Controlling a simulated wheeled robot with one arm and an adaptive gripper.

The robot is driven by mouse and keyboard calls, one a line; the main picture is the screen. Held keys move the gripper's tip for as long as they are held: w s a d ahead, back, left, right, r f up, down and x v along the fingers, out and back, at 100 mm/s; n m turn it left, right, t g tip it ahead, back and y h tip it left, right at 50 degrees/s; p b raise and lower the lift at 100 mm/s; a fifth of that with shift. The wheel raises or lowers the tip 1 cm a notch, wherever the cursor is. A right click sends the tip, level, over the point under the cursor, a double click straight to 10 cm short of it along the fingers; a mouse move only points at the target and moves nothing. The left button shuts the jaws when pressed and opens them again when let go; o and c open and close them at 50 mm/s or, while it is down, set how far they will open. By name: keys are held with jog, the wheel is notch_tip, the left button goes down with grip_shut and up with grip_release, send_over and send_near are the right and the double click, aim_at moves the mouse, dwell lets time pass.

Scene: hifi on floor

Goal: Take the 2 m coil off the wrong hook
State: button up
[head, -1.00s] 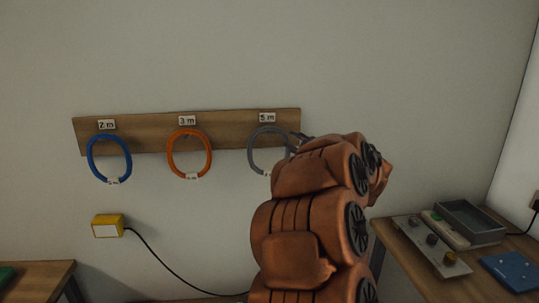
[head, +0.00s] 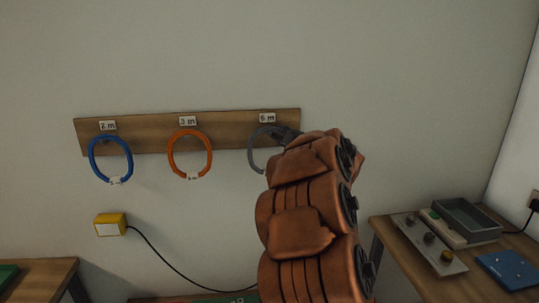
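A wooden hook board (head: 150,139) on the wall carries labels reading 2 m, 3 m and what looks like 5 m. A blue coil (head: 96,170) hangs under the 2 m label (head: 108,126). An orange coil (head: 171,160) hangs under the 3 m label (head: 187,121). A grey coil (head: 251,153) hangs under the right label (head: 267,118), its right side hidden by my arm. The coils' own tags are too small to read. My gripper (head: 283,134) is at the upper right of the grey coil, mostly hidden behind my arm; its fingers cannot be made out.
A yellow box (head: 110,225) with a black cable is below the blue coil. A right-hand table (head: 400,255) holds a grey tray (head: 468,222), a panel with knobs (head: 430,246) and a blue plate (head: 509,269). Another table (head: 45,272) is at lower left.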

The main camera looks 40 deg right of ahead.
grip_shut()
dwell(0.5)
